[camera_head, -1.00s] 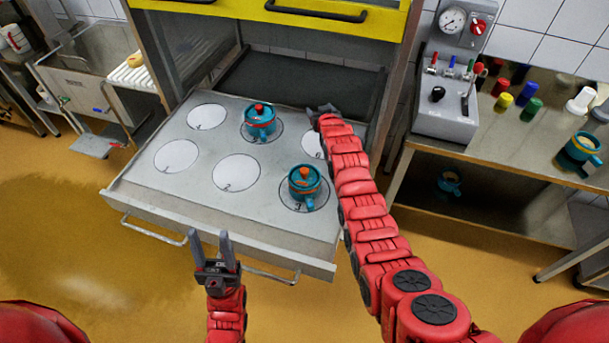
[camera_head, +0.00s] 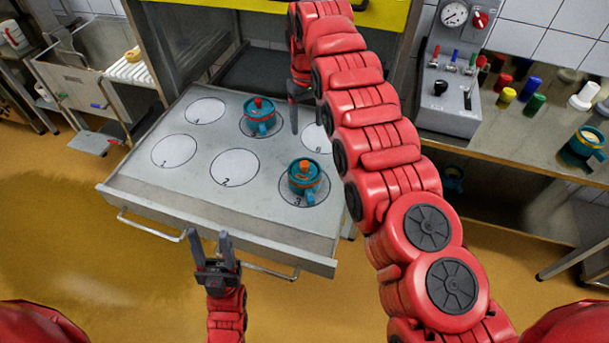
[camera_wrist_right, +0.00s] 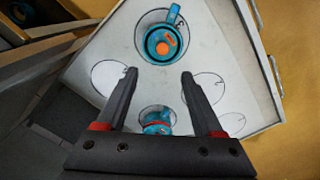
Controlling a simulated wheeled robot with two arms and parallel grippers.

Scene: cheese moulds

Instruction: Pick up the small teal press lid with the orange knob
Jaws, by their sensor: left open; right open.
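The teal press lid with the orange knob (camera_head: 304,165) sits on a small teal pot (camera_head: 305,186) on circle 3 of the grey drawer top. In the right wrist view the orange-knobbed lid (camera_wrist_right: 163,44) is beyond the fingertips. A similar teal pot with a red knob (camera_head: 259,114) stands on a circle farther back; in the right wrist view it (camera_wrist_right: 157,122) shows between my fingers. My right gripper (camera_head: 301,118) is open and empty, pointing down beside the red-knobbed pot. My left gripper (camera_head: 209,246) is open and empty in front of the drawer.
The pulled-out drawer (camera_head: 190,212) has several empty numbered circles on its left side. A bench (camera_head: 490,155) at the right holds a control box (camera_head: 449,92), coloured pegs and another teal pot (camera_head: 586,145). The cabinet (camera_head: 160,50) rises behind the drawer.

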